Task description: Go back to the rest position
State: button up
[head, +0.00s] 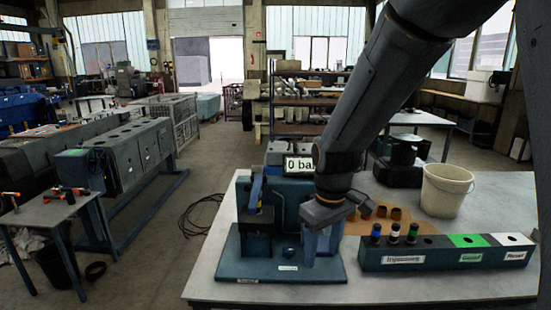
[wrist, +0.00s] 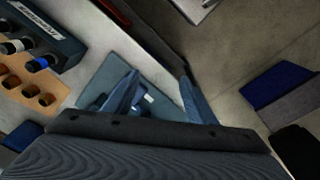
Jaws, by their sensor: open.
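My gripper (head: 322,243) hangs down over the right part of a blue-grey test stand (head: 245,267) on the table. Its two fingers are spread in the wrist view (wrist: 158,78), with nothing seen between them. The stand has a block with a lever (head: 256,192) at its left and a display reading "0 ba" (head: 298,166) behind it; my arm cuts off the text. I cannot tell whether the fingers touch the stand.
To the right, a labelled rack (head: 400,262) holds three dark cylinders with blue, white and green bands, beside green and white sections. Behind it are an orange-brown holder (head: 372,226) and a white bucket (head: 446,190). The table front (head: 450,288) is bare.

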jog(key=s+d+f+m+t, duration=0.2)
jog(key=s+d+m, duration=0.5)
jog(key=s+d, duration=0.25)
notch_tip(320, 180, down, 11)
jog(key=a+g+b, duration=0.1)
jog(key=b, duration=1)
jog(key=shift+w+a+f+g, duration=0.15)
jog(key=shift+w+f+g, duration=0.05)
jog(key=shift+w+g, duration=0.15)
